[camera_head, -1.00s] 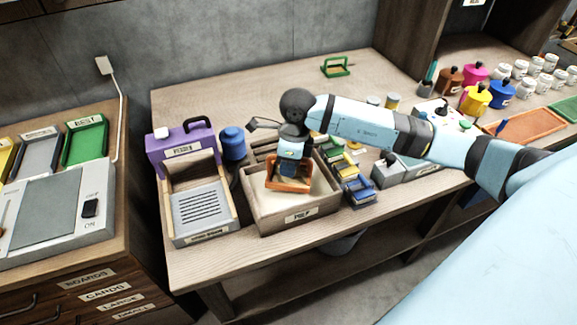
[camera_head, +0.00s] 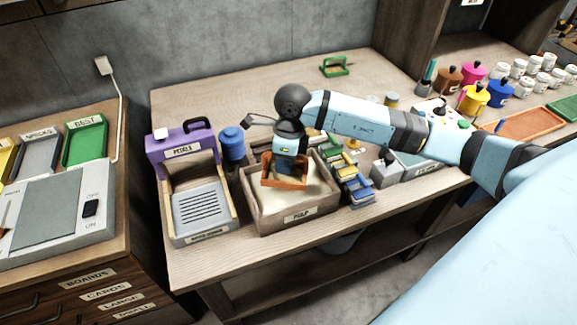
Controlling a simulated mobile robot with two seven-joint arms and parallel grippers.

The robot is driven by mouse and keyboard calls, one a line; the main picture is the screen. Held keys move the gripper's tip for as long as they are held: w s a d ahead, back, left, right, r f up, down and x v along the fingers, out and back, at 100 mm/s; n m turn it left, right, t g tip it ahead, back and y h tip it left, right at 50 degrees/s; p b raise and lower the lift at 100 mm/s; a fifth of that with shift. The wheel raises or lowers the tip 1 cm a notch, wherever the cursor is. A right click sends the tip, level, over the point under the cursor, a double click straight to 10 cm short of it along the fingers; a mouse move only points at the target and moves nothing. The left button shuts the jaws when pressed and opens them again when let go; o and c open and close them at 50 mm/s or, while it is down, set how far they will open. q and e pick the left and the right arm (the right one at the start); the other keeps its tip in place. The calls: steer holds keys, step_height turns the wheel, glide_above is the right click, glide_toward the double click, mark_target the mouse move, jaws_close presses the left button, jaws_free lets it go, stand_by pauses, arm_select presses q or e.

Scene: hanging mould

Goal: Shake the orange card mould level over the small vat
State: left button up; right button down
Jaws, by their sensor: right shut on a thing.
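The orange card mould (camera_head: 286,183) is a small framed piece held over the small vat (camera_head: 298,217), a wooden box labelled PULP with pale pulp inside. My right gripper (camera_head: 287,163) points down and is shut on the mould at its back side. The mould looks roughly level, within the vat's outline. I cannot tell how far it is above the pulp. The fingertips are partly hidden by the wrist. My left gripper is not in view.

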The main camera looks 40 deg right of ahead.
steer(key=shift+w+a, duration=0.2)
steer(key=shift+a, duration=0.25)
steer(key=shift+s+d, duration=0.1)
steer(key=shift+d, duration=0.05)
steer(key=shift+s+d+b, duration=0.2)
steer(key=shift+d+b, duration=0.05)
steer(key=shift+d, duration=0.6)
steer(key=shift+s+d+b, duration=0.2)
steer(key=shift+d+b, duration=0.05)
steer(key=shift+d, duration=0.55)
steer(key=shift+w+a, duration=0.25)
steer(key=shift+a, duration=0.65)
steer(key=shift+w+a, duration=0.25)
steer(key=shift+a, duration=0.65)
steer(key=shift+d, duration=0.1)
